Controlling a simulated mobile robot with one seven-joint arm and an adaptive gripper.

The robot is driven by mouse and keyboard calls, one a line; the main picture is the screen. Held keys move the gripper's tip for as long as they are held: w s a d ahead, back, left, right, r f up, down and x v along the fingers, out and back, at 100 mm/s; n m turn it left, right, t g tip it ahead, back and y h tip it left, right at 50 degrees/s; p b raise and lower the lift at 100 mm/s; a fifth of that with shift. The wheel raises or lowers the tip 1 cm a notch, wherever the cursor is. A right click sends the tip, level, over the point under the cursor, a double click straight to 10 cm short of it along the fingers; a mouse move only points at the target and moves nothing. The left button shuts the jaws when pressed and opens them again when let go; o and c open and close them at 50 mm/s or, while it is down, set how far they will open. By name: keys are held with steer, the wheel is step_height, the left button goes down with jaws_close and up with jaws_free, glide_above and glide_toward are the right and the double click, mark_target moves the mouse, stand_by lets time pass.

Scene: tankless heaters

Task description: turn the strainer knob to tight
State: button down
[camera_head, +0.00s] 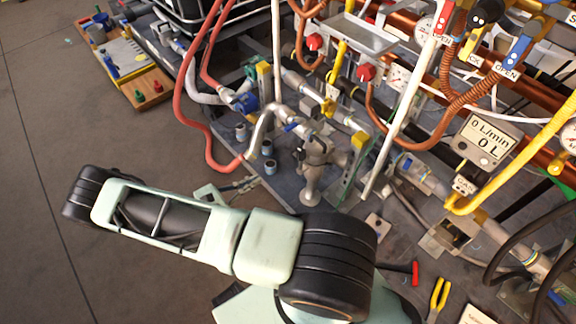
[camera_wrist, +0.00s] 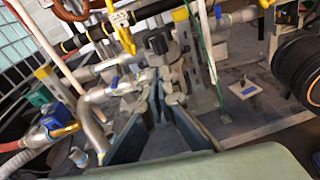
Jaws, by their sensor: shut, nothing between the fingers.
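A dark lobed knob (camera_wrist: 157,42), which looks like the strainer knob, is in the upper middle of the wrist view, among the grey metal pipe fittings. My gripper (camera_wrist: 160,83) is shut and empty. Its dark fingers come up from the bottom of that view, and their tips appear just below the knob; I cannot tell whether they touch it. In the head view, a grey metal fitting (camera_head: 317,149) stands on the pipe line beyond my arm. I cannot make out the knob's setting.
A bent silver pipe (camera_wrist: 97,96) with a blue-handled valve lies left of my fingers. A yellow-handled valve (camera_wrist: 122,34) is above. Red hoses (camera_head: 184,95) and a white upright pipe (camera_head: 403,105) crowd the area. Open floor (camera_head: 40,130) lies at the left.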

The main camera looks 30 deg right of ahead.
step_height(320, 180, down, 4)
steer(key=d+n+t+h+b, duration=0.1)
steer(key=n+t, duration=0.1)
steer(key=b, duration=0.2)
glide_toward(299, 154)
steer(key=w+d+f, duration=0.3)
steer(key=d+f, duration=0.1)
steer(key=d, duration=0.2)
steer(key=shift+w+d, duration=0.35)
steer(key=shift+d, duration=0.05)
steer(key=shift+w, duration=0.1)
